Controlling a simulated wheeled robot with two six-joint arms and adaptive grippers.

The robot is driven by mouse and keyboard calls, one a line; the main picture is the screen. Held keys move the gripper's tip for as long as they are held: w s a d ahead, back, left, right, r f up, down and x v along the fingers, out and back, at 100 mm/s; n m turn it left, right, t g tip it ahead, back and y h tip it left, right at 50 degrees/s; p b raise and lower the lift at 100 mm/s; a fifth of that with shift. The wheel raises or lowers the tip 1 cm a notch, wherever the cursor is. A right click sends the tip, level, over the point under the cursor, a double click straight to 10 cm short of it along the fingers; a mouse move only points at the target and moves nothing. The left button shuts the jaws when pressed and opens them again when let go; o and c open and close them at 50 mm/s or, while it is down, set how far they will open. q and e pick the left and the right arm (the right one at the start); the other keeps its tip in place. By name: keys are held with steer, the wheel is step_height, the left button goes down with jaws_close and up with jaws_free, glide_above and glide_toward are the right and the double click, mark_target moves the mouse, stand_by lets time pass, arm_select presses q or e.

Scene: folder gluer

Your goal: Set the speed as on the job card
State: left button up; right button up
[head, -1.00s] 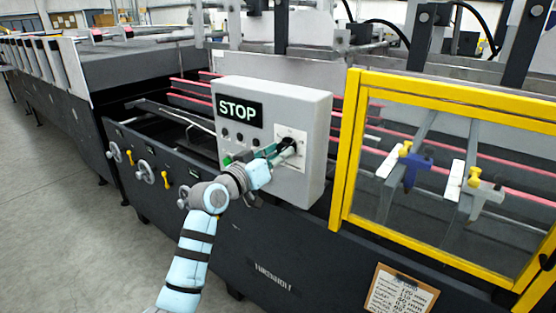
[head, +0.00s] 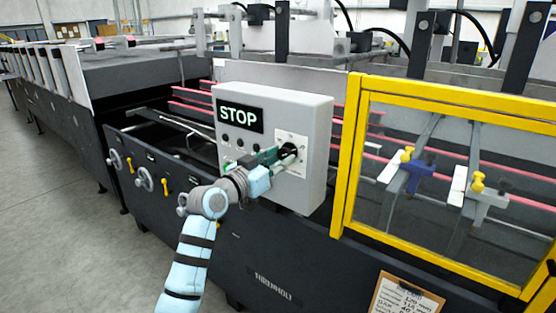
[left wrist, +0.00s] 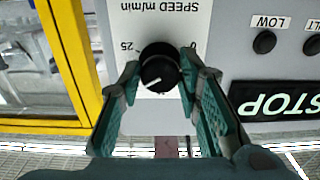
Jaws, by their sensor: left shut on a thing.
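The grey control box (head: 312,150) on the machine carries a black round speed knob (left wrist: 159,67), seen upside down in the left wrist view. Its plate reads "SPEED m/min" with 0 and 25 at the sides. The knob's white mark is on its lower part in that view. My left gripper (head: 285,154) is at the knob, with its green fingers (left wrist: 159,80) shut on its two sides. The job card (head: 404,298) is on a clipboard at the bottom edge, cut off; its speed line cannot be read. My right gripper is not in view.
A lit STOP display (head: 240,115) and several small buttons (head: 238,142) are beside the knob on the box. A yellow-framed guard (head: 350,150) stands just right of the box. Handwheels (head: 143,178) are on the machine's side at left. The floor (head: 60,230) at left is clear.

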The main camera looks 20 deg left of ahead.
arm_select(q)
steer(key=o, duration=1.1)
steer(key=shift+s, duration=0.1)
steer(key=v, duration=1.2)
steer(key=shift+f, duration=0.1)
